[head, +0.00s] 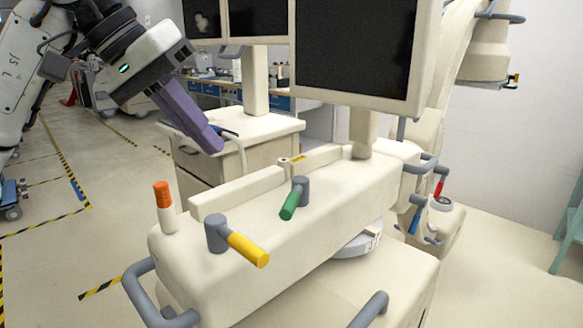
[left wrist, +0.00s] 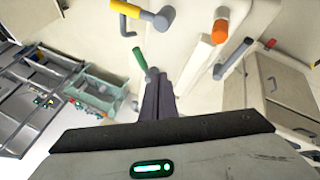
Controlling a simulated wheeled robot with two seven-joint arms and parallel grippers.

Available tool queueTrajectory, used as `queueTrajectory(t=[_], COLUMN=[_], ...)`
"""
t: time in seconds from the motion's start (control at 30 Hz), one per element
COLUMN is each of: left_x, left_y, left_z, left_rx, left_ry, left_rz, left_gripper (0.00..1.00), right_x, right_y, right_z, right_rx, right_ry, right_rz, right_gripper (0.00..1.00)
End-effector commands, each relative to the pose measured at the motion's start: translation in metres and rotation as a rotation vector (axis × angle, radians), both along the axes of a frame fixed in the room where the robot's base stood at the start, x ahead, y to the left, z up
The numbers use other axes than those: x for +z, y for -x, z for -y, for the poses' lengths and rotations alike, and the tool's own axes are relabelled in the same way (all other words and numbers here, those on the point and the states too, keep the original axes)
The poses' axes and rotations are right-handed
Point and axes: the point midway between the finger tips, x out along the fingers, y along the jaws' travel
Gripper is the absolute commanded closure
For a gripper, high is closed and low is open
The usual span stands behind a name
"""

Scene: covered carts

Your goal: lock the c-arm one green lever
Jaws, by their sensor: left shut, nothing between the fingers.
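The green lever (head: 294,198) sits on top of the cream c-arm body (head: 330,205) in the head view. Its green handle points down-left from a grey hub. In the left wrist view the green lever (left wrist: 140,59) shows just beyond the fingertips, its hub partly close to them. My left gripper (head: 217,150) has purple fingers that are shut and empty. In the head view it hangs up and left of the green lever, apart from it. The fingers also show in the left wrist view (left wrist: 159,76). My right gripper is in neither view.
A yellow lever (head: 247,248) and an orange-topped post (head: 164,207) stand on the same body, left of the green lever. A raised cream bar (head: 238,193) lies behind them. Monitors (head: 355,48) rise behind, and a cart (head: 225,150) stands behind my gripper.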

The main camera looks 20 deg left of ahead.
Motion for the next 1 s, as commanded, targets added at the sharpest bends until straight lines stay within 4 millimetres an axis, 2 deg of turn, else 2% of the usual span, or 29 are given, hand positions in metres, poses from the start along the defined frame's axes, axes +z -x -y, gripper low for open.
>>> queueTrajectory(t=[0.3,0.47,0.57,1.0], left_x=[0.0,-0.004,-0.014,-0.087], left_y=[0.0,-0.002,-0.006,-0.043], left_z=[0.0,0.002,0.006,0.04], left_rx=[0.0,0.0,0.0,-0.002], left_ry=[0.001,0.001,0.0,0.001], left_rz=[0.001,-0.001,-0.002,-0.002], left_gripper=[1.0,1.0,1.0,1.0], right_x=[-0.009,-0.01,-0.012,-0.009], right_y=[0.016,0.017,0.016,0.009], right_z=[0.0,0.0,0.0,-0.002], right_rx=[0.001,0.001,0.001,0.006], right_ry=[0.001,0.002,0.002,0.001], right_rz=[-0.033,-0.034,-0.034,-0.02], right_gripper=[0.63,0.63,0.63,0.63])
